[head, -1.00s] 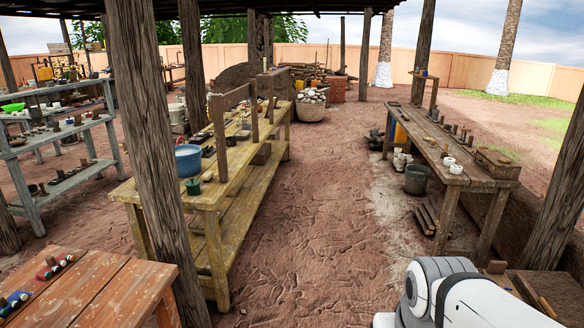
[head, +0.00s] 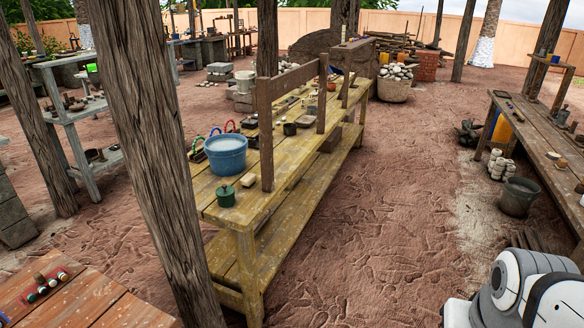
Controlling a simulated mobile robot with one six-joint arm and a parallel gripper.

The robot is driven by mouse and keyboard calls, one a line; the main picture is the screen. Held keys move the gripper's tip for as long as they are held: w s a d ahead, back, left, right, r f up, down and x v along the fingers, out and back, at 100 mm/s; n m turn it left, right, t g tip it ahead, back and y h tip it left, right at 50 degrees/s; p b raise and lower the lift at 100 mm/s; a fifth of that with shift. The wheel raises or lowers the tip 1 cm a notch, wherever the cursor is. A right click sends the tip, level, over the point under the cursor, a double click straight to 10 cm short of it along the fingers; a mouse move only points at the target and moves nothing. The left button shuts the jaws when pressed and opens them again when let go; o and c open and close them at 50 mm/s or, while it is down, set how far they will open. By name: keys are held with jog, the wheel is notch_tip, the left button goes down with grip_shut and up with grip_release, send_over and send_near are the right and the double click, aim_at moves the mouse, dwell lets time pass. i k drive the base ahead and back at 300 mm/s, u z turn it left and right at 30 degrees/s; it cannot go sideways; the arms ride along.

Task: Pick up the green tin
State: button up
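A small dark green tin (head: 226,196) stands on the near end of the long yellow wooden bench (head: 246,238), close to its front corner. Something thin sticks up from its top. A larger blue bucket (head: 226,155) with pale contents stands just behind it, and a small pale block (head: 248,180) lies to its right. My gripper is not in view. Only a white and dark part of my arm shows at the lower right, well apart from the tin.
A thick wooden post (head: 150,165) rises left of the bench. A reddish table (head: 85,300) is at the lower left. Another workbench (head: 535,140) stands at the right, with a grey bucket (head: 519,196) beside it. Bare earth (head: 400,220) between the benches is open.

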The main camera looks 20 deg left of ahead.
aim_at(225, 203)
jog(key=i, duration=2.7)
jog(key=u, duration=3.4)
jog(key=i, duration=1)
jog(key=z, duration=0.05)
